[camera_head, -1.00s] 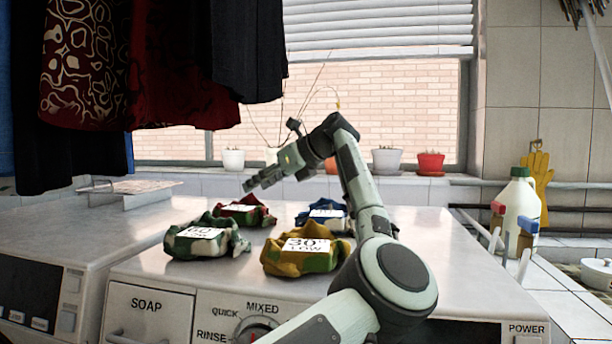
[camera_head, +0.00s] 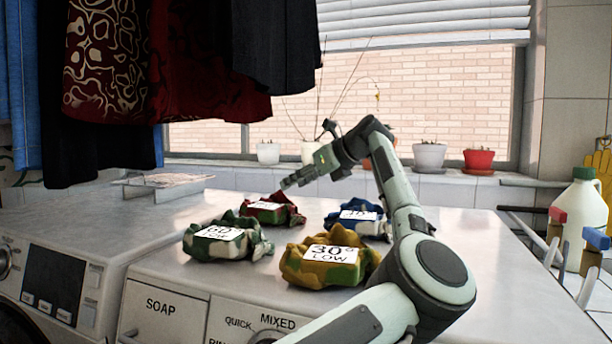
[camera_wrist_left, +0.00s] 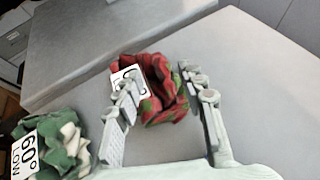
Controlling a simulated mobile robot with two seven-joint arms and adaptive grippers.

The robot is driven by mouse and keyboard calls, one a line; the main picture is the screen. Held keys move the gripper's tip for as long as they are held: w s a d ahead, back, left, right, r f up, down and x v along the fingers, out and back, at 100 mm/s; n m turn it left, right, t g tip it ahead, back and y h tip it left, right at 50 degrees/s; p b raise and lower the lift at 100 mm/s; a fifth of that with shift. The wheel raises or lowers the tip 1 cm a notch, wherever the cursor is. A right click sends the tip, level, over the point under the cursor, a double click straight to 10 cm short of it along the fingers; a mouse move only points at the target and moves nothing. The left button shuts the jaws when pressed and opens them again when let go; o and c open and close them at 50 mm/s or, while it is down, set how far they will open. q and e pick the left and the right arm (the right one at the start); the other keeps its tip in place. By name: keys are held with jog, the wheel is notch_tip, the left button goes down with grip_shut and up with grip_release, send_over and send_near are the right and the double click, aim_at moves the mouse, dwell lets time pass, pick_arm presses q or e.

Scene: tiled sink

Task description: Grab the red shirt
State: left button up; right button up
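The red shirt (camera_head: 291,213), a crumpled red and green bundle with a white label, lies at the back of the washing machine top. My left gripper (camera_head: 286,185) hangs just above it in the head view. In the left wrist view the red shirt (camera_wrist_left: 160,86) shows beyond and partly between the spread fingers of the left gripper (camera_wrist_left: 165,100). The gripper is open, with nothing held. The left finger overlaps the shirt's label in the picture. Whether a finger touches the cloth I cannot tell. My right gripper is in neither view.
A green-white shirt (camera_head: 225,240), a yellow camouflage shirt (camera_head: 310,270) and a blue shirt (camera_head: 368,220) lie close around it. Dark clothes (camera_head: 190,70) hang above at left. Pots line the windowsill. A white jug (camera_head: 583,215) stands at right.

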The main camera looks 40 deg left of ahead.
aim_at(288, 191)
pick_arm(q)
jog(key=shift+x, duration=2.15)
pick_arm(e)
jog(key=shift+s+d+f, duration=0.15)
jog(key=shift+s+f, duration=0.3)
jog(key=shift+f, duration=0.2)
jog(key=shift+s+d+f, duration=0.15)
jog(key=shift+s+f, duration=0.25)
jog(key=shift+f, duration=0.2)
pick_arm(q)
grip_shut()
